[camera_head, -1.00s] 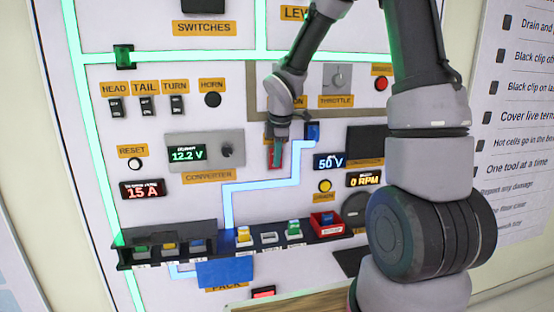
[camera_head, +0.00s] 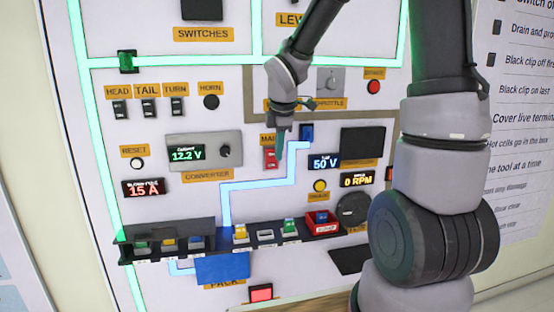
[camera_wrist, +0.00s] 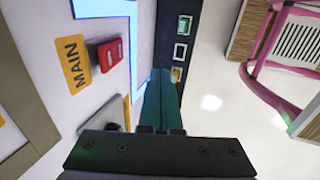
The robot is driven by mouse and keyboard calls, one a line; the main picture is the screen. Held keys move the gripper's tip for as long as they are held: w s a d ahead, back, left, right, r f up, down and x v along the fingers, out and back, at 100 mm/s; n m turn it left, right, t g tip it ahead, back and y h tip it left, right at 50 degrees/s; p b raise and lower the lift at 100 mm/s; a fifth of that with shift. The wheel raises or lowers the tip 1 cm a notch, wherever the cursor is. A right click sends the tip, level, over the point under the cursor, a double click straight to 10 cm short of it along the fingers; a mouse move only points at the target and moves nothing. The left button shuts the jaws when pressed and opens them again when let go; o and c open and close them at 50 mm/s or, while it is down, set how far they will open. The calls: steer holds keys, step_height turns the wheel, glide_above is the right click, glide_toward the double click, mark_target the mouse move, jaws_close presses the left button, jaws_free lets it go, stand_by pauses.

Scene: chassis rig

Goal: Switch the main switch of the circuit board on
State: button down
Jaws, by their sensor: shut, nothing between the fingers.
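The main switch is a small red rocker (camera_head: 270,158) under a partly hidden orange MAIN label on the white circuit board (camera_head: 130,215). In the wrist view the red switch (camera_wrist: 112,52) stands beside the orange MAIN label (camera_wrist: 74,62), left of my fingers. My gripper (camera_head: 280,150) is shut and empty, just right of the switch in the head view. In the wrist view my gripper's dark teal fingers (camera_wrist: 160,95) show together, with a gap between them and the switch. I cannot tell whether the rocker is on or off.
A lit blue trace (camera_head: 260,182) runs below the switch. Beside it are a blue connector (camera_head: 306,132), a 50 V display (camera_head: 324,163) and the converter (camera_head: 205,150). A dark rack of coloured parts (camera_head: 265,236) juts out below. A pink-framed chair (camera_wrist: 262,70) shows in the wrist view.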

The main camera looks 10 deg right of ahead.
steer(key=shift+s+r, duration=0.9)
steer(key=shift+r, duration=0.25)
steer(key=shift+r, duration=0.1)
steer(key=s+d+r+m+t+y, duration=0.1)
steer(key=s+d+r+m, duration=0.2)
steer(key=s+r+m, duration=0.3)
steer(key=s+d+r+m+t+y, duration=0.1)
steer(key=s+d+r+m+t, duration=0.1)
steer(key=s+r+m, duration=0.4)
steer(key=s+d+m, duration=0.1)
steer(key=s+m, duration=0.4)
steer(key=m, duration=0.5)
steer(key=shift+s+d+t, duration=0.2)
steer(key=shift+d+t, duration=0.1)
steer(key=shift+d, duration=0.1)
